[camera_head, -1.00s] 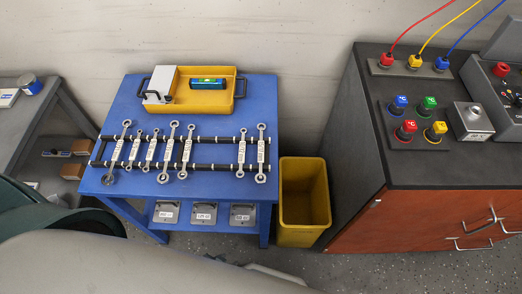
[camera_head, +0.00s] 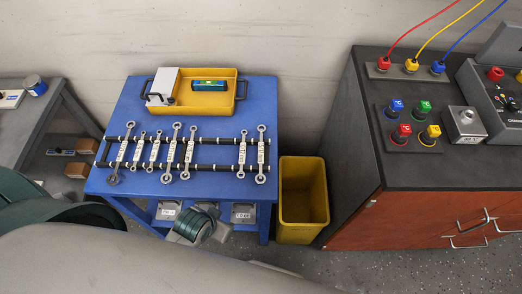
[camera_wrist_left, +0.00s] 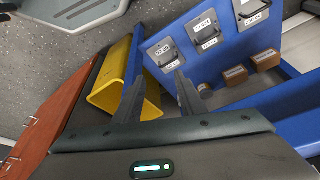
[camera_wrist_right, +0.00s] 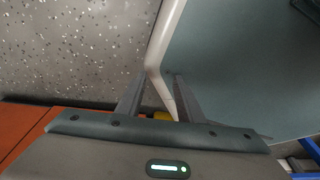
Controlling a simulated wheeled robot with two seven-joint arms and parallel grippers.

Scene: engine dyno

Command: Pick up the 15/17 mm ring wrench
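Several silver ring wrenches lie side by side across two black rails on the blue table in the head view, including a long one at the left (camera_head: 122,153), a middle one (camera_head: 172,153) and one at the right end (camera_head: 261,154). Their size labels are too small to read, so I cannot tell which is 15/17 mm. My left gripper (camera_wrist_left: 157,88) is open and empty in the left wrist view; in the head view its arm end shows low at the table's front. My right gripper (camera_wrist_right: 156,90) is open in the right wrist view, and outside the head view.
The blue table (camera_head: 110,182) carries a yellow tray (camera_head: 215,104) at the back. A yellow bin (camera_head: 302,195) stands right of it, beside a dark-topped cabinet (camera_head: 350,210). A grey bench (camera_head: 62,105) is at left.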

